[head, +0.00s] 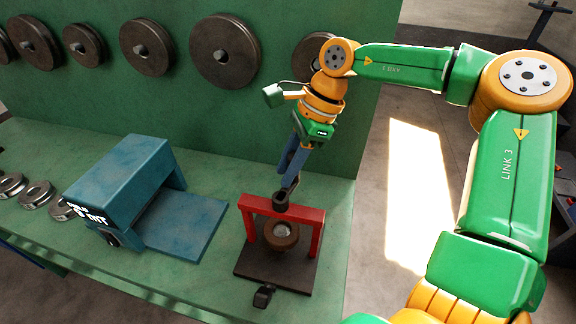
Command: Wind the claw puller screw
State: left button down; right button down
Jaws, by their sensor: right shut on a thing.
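The claw puller is a red frame (307,214) on a dark base plate (262,274), standing on the green bench. A round brown part with a pale centre (281,234) sits under its crossbar. The dark screw head (281,198) rises above the middle of the crossbar. The fingers hide part of the screw's upper end. My left gripper is not in the head view.
A blue box-shaped machine (121,170) with a flat plate stands left of the puller. Several metal rings (36,194) lie at the far left. Large dark discs (225,50) hang on the green back panel. A small black knob (264,296) is at the base plate's front edge. The bench ends just right of the puller.

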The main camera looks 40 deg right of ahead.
jog(key=c, duration=0.6)
grip_release()
jog(key=shift+c, duration=0.2)
jog(key=b+v, duration=0.1)
jog(key=v, duration=0.6)
jog(key=shift+r, duration=0.1)
